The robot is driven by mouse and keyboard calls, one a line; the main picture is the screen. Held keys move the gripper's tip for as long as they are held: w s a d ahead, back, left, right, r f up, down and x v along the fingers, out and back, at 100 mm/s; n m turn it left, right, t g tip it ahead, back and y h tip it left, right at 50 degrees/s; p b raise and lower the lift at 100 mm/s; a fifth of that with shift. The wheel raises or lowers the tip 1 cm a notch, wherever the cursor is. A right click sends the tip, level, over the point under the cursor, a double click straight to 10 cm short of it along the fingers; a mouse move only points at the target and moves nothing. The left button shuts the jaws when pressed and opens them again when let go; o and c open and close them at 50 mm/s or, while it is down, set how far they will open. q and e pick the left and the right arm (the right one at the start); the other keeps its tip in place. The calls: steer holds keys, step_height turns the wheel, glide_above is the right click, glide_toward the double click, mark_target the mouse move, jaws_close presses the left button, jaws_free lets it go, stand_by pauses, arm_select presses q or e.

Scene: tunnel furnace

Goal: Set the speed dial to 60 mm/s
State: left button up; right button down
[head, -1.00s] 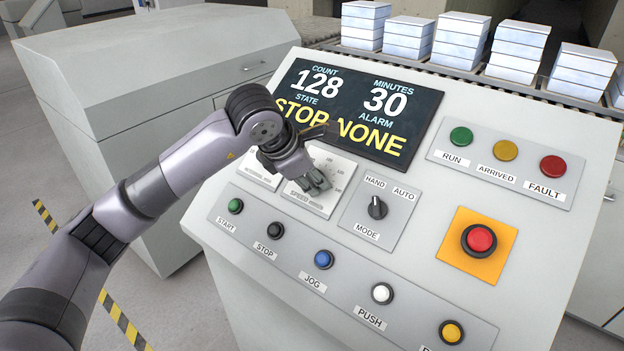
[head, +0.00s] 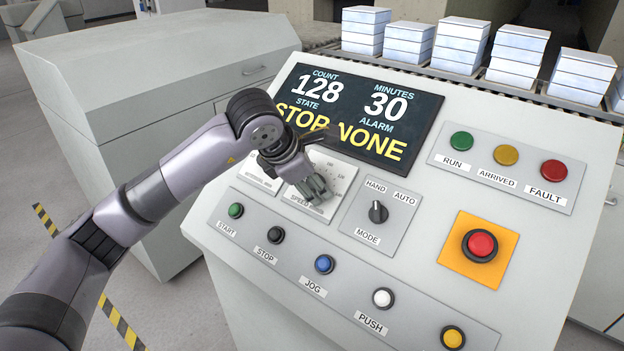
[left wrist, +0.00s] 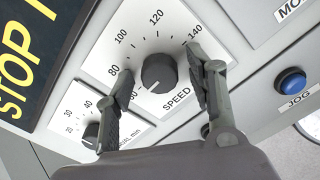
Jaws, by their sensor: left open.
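The black speed dial (left wrist: 158,72) sits on a white plate lettered SPEED in the left wrist view. Its scale shows 80, 100, 120 and 140. A pale pointer mark is on the knob's lower left; the lower numbers are hidden behind a finger, so I cannot tell its exact reading. My left gripper (left wrist: 160,63) is open, with one finger on each side of the knob and visible gaps. In the head view my left gripper (head: 317,190) covers the knob over the speed plate (head: 347,170). My right gripper is not in view.
A smaller dial (left wrist: 91,134) is beside the speed plate. The mode switch (head: 378,211) is right of my gripper, the display (head: 400,75) above it. Below run the start (head: 236,210), stop (head: 276,235) and jog (head: 324,263) buttons. The red emergency button (head: 480,244) is farther right.

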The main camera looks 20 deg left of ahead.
arm_select(q)
steer(key=shift+s+r, duration=0.1)
steer(key=shift+r, duration=0.1)
steer(key=v, duration=1.1)
steer(key=shift+r, duration=0.2)
